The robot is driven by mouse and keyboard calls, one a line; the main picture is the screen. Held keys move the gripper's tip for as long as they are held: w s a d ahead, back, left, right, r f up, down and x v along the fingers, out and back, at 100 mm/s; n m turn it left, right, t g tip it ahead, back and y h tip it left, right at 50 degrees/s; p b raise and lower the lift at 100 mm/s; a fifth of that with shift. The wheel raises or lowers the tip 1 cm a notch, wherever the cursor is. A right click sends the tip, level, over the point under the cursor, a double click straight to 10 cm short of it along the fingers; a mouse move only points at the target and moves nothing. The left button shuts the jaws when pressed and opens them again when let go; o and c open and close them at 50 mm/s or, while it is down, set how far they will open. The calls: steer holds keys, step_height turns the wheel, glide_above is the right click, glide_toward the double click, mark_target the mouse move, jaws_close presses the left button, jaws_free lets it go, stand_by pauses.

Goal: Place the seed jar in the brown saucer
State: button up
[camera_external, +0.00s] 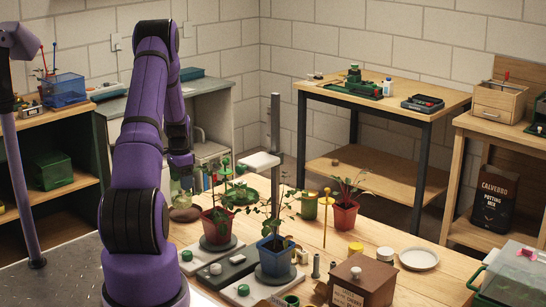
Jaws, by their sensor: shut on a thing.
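My purple arm reaches over the left end of the wooden table. My gripper (181,170) points down there, partly hidden by my own arm links. It is shut on a pale greenish, see-through jar (181,187), which looks like the seed jar; its outline is small and unclear. The brown saucer (186,215) lies on the table just below the jar. I cannot tell whether the jar touches the saucer or hangs slightly above it.
A red pot (217,227) and a blue pot (275,247) with plants stand on a grey stand to the right. A brown box (362,281), a yellow jar (355,248) and a white saucer (419,259) are further right.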

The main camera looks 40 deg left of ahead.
steer(key=shift+w+a+f, duration=0.1)
steer(key=shift+w+a, duration=0.3)
steer(key=shift+w, duration=0.35)
steer(key=shift+f, duration=1.7)
steer(key=shift+s+f, duration=0.1)
steer(key=o, duration=1.4)
steer(key=shift+o, duration=0.2)
step_height(320, 180, up, 12)
